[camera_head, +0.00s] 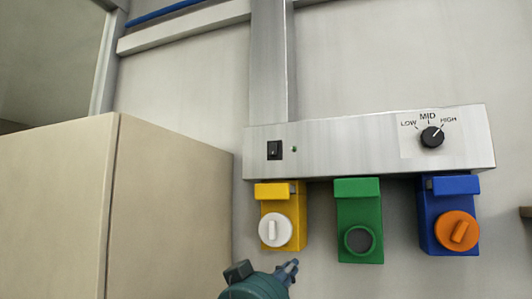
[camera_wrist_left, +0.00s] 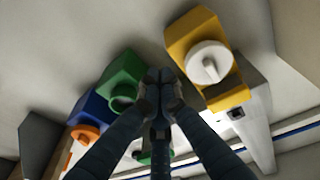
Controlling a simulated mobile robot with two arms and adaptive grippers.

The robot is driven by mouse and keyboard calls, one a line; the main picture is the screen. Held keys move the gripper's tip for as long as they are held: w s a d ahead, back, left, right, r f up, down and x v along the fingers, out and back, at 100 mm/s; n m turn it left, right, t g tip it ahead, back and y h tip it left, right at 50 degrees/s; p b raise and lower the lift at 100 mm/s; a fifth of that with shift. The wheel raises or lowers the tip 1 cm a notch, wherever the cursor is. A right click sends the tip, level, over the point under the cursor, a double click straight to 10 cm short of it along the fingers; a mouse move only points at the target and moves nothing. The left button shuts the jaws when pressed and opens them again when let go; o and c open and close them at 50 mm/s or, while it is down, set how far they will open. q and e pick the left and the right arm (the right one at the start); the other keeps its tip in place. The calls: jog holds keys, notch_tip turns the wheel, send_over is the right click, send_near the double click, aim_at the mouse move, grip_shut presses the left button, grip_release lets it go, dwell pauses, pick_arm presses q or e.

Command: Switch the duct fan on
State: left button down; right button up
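A metal control panel (camera_head: 345,155) on the wall carries a black rocker switch (camera_head: 275,150) at its left end, with a small dark green light (camera_head: 294,149) beside it. A black dial (camera_head: 432,137) at the right is marked LOW, MID, HIGH; its pointer aims toward HIGH. The switch also shows small in the left wrist view (camera_wrist_left: 236,113). My left gripper (camera_head: 292,267) is below the panel, under the yellow box and apart from the switch. In the left wrist view its fingertips (camera_wrist_left: 160,88) are together with nothing seen between them. My right gripper is out of view.
Under the panel hang a yellow box (camera_head: 296,222) with a white knob (camera_head: 275,230), a green box (camera_head: 358,210) with a dark round opening, and a blue box (camera_head: 430,215) with an orange knob (camera_head: 457,231). A beige cabinet (camera_head: 170,200) stands at the left.

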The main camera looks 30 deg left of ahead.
pick_arm(q)
jog(key=s+a+r+n+t+y, duration=0.1)
jog(key=s+r, duration=0.4)
jog(key=r, duration=0.5)
jog(key=s+a+r+n+t+y, duration=0.1)
jog(key=s+r, duration=0.4)
jog(key=r, duration=0.5)
jog(key=shift+s+a+r+t+y, duration=0.15)
jog(key=shift+s+a+t+y, duration=0.25)
jog(key=shift+a+t, duration=0.5)
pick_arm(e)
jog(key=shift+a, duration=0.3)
pick_arm(q)
jog(key=shift+d, duration=0.15)
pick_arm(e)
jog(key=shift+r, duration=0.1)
pick_arm(q)
jog(key=p, duration=0.7)
send_near(271, 145)
notch_tip(271, 145, up, 4)
jog(key=w, duration=0.3)
jog(key=w+a+f+p, duration=0.1)
jog(key=shift+w+f, duration=0.1)
jog(key=shift+w, duration=0.1)
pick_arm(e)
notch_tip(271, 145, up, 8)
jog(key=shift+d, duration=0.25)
